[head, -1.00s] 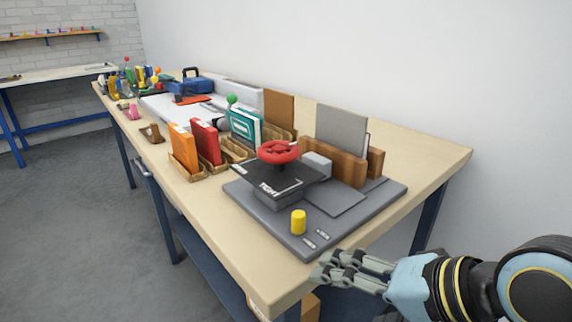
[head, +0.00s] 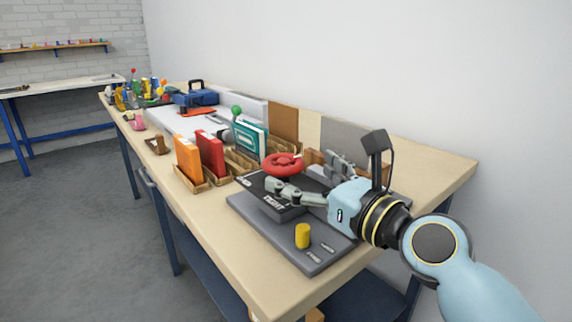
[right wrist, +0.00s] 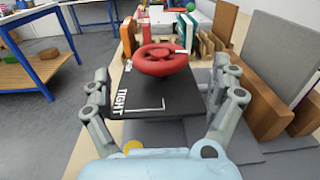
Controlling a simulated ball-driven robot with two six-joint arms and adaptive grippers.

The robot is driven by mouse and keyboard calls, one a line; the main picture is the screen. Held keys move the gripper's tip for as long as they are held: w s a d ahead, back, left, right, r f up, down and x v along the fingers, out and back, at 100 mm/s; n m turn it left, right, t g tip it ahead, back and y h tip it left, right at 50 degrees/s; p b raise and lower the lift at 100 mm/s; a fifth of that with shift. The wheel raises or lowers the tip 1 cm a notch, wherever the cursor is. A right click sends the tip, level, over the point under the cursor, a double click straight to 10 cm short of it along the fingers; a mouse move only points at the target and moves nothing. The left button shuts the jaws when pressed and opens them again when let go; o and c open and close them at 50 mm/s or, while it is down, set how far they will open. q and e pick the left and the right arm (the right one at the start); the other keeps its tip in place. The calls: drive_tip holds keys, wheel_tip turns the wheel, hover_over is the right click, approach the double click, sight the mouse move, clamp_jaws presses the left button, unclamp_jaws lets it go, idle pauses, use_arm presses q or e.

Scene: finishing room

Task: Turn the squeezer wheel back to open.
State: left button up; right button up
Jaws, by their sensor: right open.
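The red squeezer wheel (head: 284,165) sits on top of the black plate (head: 262,188) marked "TIGHT", above the grey base (head: 290,246). In the right wrist view the wheel (right wrist: 161,59) stands ahead of my right gripper, between the lines of its two fingers but beyond their tips. The black plate (right wrist: 150,100) lies between the fingers. My right gripper (head: 312,177) is open, its fingers spread and empty, close to the wheel's right side. In the right wrist view the right gripper (right wrist: 160,82) also shows wide open. My left gripper is not in view.
A yellow peg (head: 302,236) stands on the front of the grey base. Orange (head: 188,158) and red (head: 210,153) books stand in wooden holders to the left. A brown board (head: 284,121) and a grey board (head: 342,140) stand behind. The table's front strip is clear.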

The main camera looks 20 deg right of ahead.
drive_tip(key=x, duration=0.5)
drive_tip(key=shift+w+a, duration=0.1)
drive_tip(key=shift+b, duration=0.3)
drive_tip(key=c, duration=1.2)
